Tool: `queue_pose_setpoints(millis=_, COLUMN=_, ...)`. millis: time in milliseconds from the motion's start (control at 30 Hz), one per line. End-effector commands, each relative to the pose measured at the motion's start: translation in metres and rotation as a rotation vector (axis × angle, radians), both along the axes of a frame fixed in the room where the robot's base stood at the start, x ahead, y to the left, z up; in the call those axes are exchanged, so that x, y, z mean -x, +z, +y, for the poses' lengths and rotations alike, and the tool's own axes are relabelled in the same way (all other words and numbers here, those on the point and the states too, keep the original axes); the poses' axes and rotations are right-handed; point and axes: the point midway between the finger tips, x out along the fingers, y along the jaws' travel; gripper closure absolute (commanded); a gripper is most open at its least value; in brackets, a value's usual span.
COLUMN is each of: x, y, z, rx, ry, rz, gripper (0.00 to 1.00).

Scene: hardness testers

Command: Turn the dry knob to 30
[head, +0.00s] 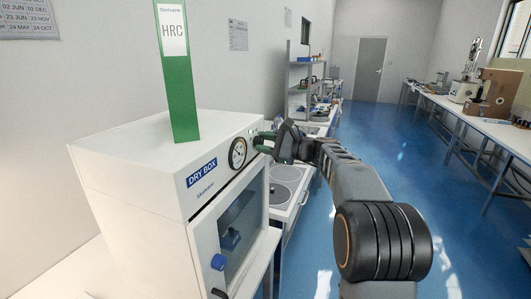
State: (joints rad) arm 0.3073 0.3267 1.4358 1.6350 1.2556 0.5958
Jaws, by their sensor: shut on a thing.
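The white dry box (135,160) stands at the left with a blue DRY BOX label on its front. A round dial (238,153) with a white face and dark rim sits at the upper right of that front. Its reading is too small to tell. My gripper (262,142) reaches in from the right, just right of the dial. Its green-tipped fingers are shut on the dry knob at the panel's right edge. The fingers hide most of the knob, and its setting cannot be read.
Benches and a shelf (305,80) line the wall behind. The blue floor (385,140) is open at the right.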

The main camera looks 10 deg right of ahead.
Motion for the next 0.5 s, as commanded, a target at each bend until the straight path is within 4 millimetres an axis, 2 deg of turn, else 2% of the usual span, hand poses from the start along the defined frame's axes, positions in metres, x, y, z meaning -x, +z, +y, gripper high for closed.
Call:
queue_pose_setpoints(millis=33, x=0.0002, y=-0.0051, z=0.0003, rx=0.019, ry=0.001, rz=-0.021, gripper=0.90)
queue_pose_setpoints(millis=500, x=0.0001, y=-0.0020, z=0.0003, rx=0.096, ry=0.002, rz=-0.129, gripper=0.90)
